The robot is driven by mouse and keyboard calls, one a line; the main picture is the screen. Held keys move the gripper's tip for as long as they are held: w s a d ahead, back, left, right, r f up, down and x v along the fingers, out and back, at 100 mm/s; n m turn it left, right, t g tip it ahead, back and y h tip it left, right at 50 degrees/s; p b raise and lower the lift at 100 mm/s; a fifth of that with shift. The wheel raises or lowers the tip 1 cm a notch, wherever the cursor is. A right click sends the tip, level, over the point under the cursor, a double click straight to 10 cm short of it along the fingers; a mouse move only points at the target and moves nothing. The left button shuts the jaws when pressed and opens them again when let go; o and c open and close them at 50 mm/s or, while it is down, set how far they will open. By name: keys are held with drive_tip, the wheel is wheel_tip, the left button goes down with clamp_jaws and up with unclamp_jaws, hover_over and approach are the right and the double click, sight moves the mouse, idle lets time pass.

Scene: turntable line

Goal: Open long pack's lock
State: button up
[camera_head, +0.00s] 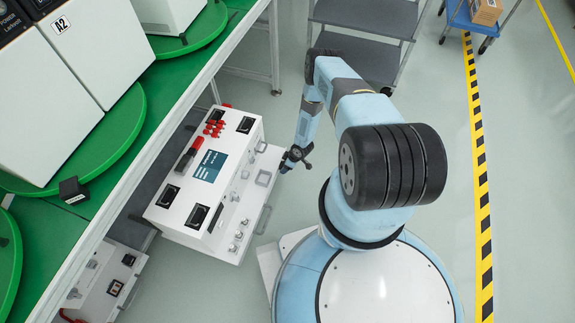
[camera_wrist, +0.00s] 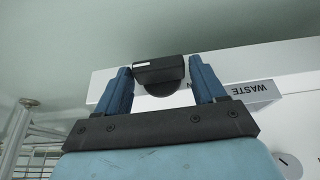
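A long white pack (camera_head: 226,217) stands at the left in the head view, with a screen, red plugs, black sockets and several latches or knobs on its front face. Which of these is its lock I cannot tell. My gripper (camera_head: 293,160) is just right of the pack's front edge.
A green bench (camera_head: 150,138) with white machines runs along the left. Another white case (camera_head: 107,277) sits at the lower left. A grey cart (camera_head: 366,55) stands at the back. Floor right of my base is clear up to a yellow-black stripe (camera_head: 478,150).

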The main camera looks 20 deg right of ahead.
drive_tip(key=c, duration=0.6)
drive_tip(key=shift+d, duration=0.4)
drive_tip(key=shift+c, duration=0.4)
drive_tip(key=shift+a, duration=0.4)
